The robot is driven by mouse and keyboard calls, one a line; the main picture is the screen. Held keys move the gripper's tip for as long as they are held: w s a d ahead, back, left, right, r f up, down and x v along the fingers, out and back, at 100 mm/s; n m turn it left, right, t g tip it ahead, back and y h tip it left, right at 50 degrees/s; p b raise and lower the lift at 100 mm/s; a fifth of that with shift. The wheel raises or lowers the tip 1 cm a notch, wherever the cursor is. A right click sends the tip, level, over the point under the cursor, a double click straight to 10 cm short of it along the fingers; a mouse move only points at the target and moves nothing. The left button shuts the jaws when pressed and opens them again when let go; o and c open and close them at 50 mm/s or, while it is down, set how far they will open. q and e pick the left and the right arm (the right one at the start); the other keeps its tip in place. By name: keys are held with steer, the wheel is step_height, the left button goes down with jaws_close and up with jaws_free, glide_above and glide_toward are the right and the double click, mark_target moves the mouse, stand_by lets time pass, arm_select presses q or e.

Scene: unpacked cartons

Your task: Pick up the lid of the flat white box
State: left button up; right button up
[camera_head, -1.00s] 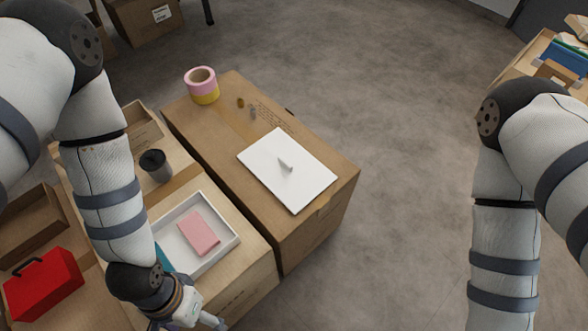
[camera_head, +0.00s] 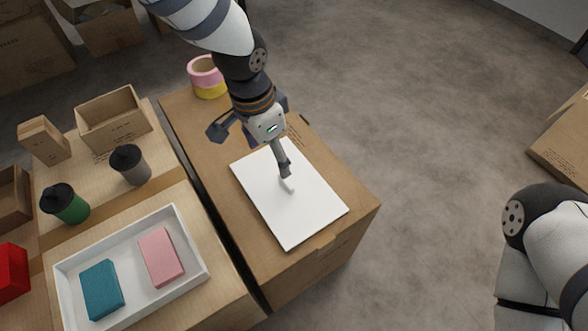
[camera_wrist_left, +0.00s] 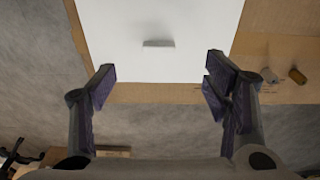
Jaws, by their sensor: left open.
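The white lid (camera_head: 300,218) lies flat on the brown carton at the centre of the head view. A small upright white handle (camera_head: 288,185) stands at its middle. In the left wrist view the lid (camera_wrist_left: 160,20) and its handle (camera_wrist_left: 158,43) lie ahead of the fingers. My left gripper (camera_wrist_left: 160,85) is open and empty, with its fingers apart over the lid's near edge. In the head view the left gripper (camera_head: 282,165) is above the lid beside the handle. The open flat white box (camera_head: 193,230) holds a pink block (camera_head: 161,257) and a teal block (camera_head: 101,289). My right gripper is out of view.
Pink and yellow tape rolls (camera_head: 207,78) stand at the lid carton's far end. A grey cup (camera_head: 131,165), a green cup (camera_head: 66,204) and an open small carton (camera_head: 113,120) stand on the left. A gap separates the cartons. Open floor lies to the right.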

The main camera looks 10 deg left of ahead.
mark_target(285, 181)
arm_select(q)
steer(key=f+b, duration=0.1)
steer(key=f, duration=0.2)
steer(key=w+d+f+b, duration=0.1)
steer(key=f, duration=0.3)
steer(key=d+f, duration=0.1)
steer(key=f, duration=0.2)
steer(key=shift+w+f+b, duration=0.2)
steer(key=shift+f+b, duration=0.15)
steer(key=shift+b, duration=0.05)
steer(key=shift+w+f, duration=0.1)
steer(key=shift+f, duration=0.2)
steer(key=c, duration=1.3)
